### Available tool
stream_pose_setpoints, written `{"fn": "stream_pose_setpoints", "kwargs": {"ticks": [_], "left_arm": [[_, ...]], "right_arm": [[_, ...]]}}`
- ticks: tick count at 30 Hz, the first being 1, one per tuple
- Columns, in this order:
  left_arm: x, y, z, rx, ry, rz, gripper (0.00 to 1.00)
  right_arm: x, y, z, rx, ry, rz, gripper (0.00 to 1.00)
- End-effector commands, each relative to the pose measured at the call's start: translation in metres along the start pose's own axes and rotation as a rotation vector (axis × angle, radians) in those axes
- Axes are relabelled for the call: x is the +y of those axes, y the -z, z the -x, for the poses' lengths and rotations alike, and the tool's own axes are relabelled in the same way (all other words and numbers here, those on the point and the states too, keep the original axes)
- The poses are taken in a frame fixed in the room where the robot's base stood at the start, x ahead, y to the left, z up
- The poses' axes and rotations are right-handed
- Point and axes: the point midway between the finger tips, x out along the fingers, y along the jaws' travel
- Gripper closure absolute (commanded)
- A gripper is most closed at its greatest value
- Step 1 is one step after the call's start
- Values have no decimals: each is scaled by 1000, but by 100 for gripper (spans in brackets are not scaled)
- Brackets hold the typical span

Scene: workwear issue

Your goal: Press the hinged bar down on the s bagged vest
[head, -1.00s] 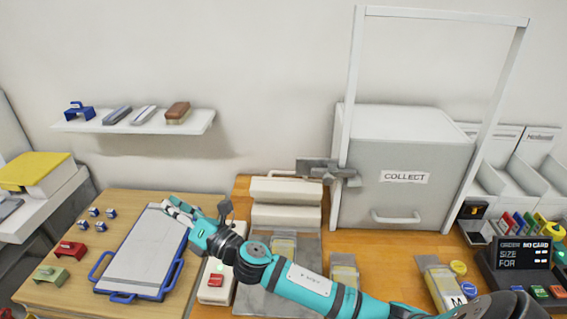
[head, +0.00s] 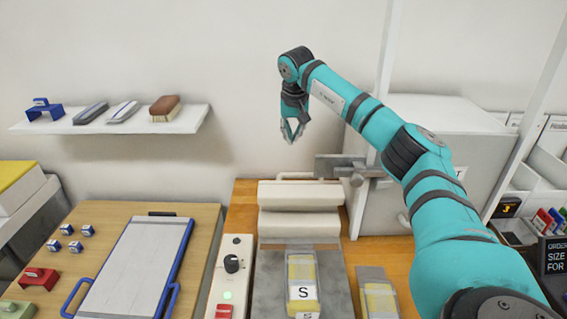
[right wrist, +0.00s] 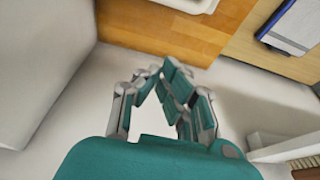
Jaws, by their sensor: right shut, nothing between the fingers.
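The s bagged vest (head: 303,288), a clear bag with yellow inside and an S label, lies on the grey metal plate (head: 265,290). The cream hinged bar (head: 300,194) stands raised at the back of the plate, with a handle behind it, above a second cream block (head: 299,224). My right gripper (head: 291,140) hangs in the air above and behind the bar, apart from it, fingers pointing down, shut and empty. Its fingers also show in the right wrist view (right wrist: 165,72). My left gripper is not in view.
A control box (head: 231,265) with a black knob and green light stands left of the plate. A metal bracket (head: 340,166) sticks out beside the bar's right end. Another bag (head: 377,292) lies right. A blue-edged board (head: 140,265) lies left. A shelf (head: 110,122) hangs behind.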

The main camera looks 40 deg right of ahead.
Motion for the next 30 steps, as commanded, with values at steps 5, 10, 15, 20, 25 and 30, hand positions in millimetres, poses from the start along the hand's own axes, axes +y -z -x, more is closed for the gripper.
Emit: {"fn": "stream_pose_setpoints", "kwargs": {"ticks": [5,10,15,20,25,30], "left_arm": [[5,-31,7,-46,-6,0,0],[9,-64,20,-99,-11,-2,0],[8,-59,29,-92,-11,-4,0],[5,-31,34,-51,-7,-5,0],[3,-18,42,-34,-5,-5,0],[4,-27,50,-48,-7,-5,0]], "right_arm": [[9,1,-14,-6,-25,4,100],[8,1,-46,-7,-23,4,100],[8,1,-77,-6,-21,4,100],[8,-2,-94,-2,-19,6,100],[8,-17,-88,-2,-18,6,100],[8,-30,-84,-2,-18,6,100]]}}
